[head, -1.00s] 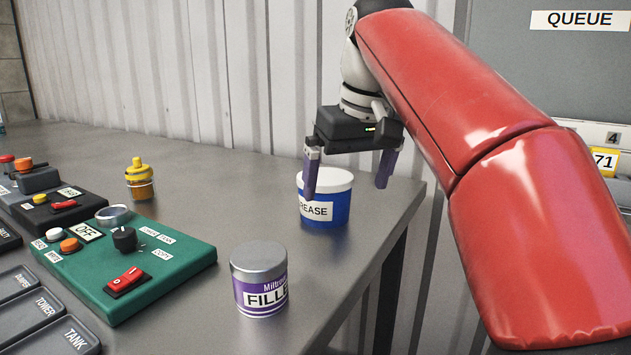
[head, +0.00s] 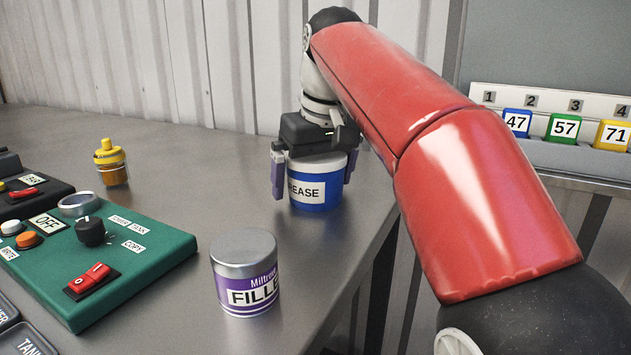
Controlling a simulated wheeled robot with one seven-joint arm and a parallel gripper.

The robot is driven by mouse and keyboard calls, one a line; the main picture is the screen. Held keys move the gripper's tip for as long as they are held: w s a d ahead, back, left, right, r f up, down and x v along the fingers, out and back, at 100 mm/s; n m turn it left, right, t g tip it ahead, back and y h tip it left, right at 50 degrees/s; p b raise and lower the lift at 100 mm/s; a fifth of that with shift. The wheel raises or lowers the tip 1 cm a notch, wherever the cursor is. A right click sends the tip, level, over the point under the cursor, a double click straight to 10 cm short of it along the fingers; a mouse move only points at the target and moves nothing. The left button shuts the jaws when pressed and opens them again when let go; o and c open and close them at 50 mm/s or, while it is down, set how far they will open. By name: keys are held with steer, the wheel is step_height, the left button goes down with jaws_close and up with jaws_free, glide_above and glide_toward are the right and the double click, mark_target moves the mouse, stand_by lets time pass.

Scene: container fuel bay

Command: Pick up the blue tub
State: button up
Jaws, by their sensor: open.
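The blue tub (head: 316,192) stands upright on the grey metal table, close to its right edge. It has a white lid and a white label ending in "REASE". My gripper (head: 314,180) is over the tub from above, with its purple fingers on the left and right of it. The fingers are open and reach down beside the tub's upper part. The gripper body hides most of the lid. I cannot tell whether the fingers touch the tub's sides.
A purple and silver "FILLE" can (head: 246,275) stands in front of the tub. A yellow-capped jar (head: 111,163) and a green control panel (head: 110,262) are to the left. The table's edge (head: 365,258) drops off at the right. Numbered blocks (head: 564,128) sit on a rack beyond.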

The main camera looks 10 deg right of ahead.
steer(key=c, duration=1.1)
steer(key=shift+r, duration=0.1)
